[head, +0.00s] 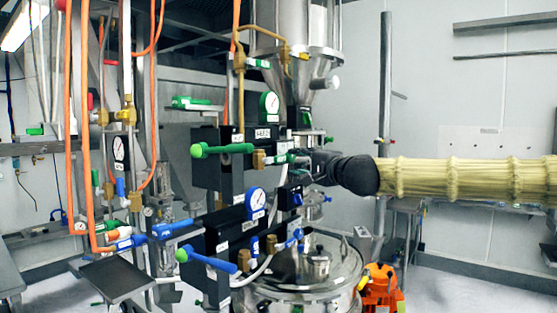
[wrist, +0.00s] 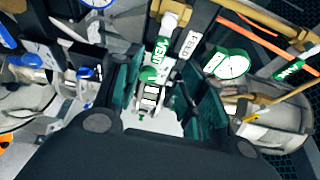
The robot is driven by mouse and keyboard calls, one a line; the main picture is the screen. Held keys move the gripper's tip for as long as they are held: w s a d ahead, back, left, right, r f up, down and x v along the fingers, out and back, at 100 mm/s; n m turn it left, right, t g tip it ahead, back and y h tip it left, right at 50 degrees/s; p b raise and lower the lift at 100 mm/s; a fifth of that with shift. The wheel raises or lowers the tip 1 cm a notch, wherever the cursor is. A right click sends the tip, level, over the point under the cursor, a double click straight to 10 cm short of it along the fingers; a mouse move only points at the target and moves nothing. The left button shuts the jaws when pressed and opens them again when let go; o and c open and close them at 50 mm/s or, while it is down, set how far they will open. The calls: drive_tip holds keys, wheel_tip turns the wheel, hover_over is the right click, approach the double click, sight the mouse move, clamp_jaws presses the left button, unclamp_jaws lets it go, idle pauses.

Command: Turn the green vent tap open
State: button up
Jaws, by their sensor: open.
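In the head view my black gripper (head: 303,166) reaches in from the right to the valve panel. A small green tap (head: 283,158) shows just left of its tips there, partly hidden.
A long green lever (head: 222,150) and a blue lever (head: 210,260) stick out left of the panel. A green-rimmed gauge (head: 269,104) sits above and a blue-rimmed gauge (head: 256,199) below. A steel vessel lid (head: 325,262) stands beneath. Orange hoses (head: 85,130) hang at left.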

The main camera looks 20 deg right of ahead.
sight(282, 160)
drive_tip(key=shift+p+x, duration=2)
drive_tip(key=shift+x, duration=3.3)
drive_tip(key=shift+f, duration=0.1)
clamp_jaws()
